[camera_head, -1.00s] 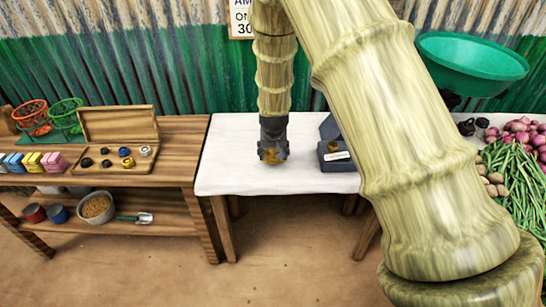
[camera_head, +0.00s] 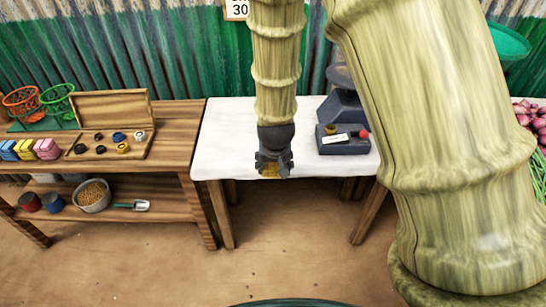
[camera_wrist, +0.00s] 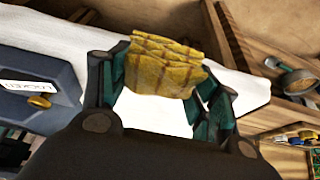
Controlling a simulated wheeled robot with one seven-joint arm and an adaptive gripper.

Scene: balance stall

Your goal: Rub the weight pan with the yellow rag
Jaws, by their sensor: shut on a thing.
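My gripper (camera_head: 272,167) is shut on the yellow rag (camera_head: 270,170), near the front edge of the white-topped table. In the wrist view the rag (camera_wrist: 165,68) is a checked, folded cloth between the dark green fingers. To the right stands a dark grey scale (camera_head: 345,146) with a white label, a brass piece (camera_head: 330,129) and a red knob. A round grey pan (camera_head: 341,77) shows at its top, partly hidden by my arm; I take it for the weight pan. The rag is apart from the scale. In the wrist view the scale body (camera_wrist: 50,75) is at left.
A wooden bench (camera_head: 175,137) at left holds an open box of weights (camera_head: 115,144), coloured blocks and wire baskets. A teal bowl (camera_head: 508,42) and onions (camera_head: 530,112) are at right, partly behind my arm. The white tabletop (camera_head: 222,140) is clear left of my gripper.

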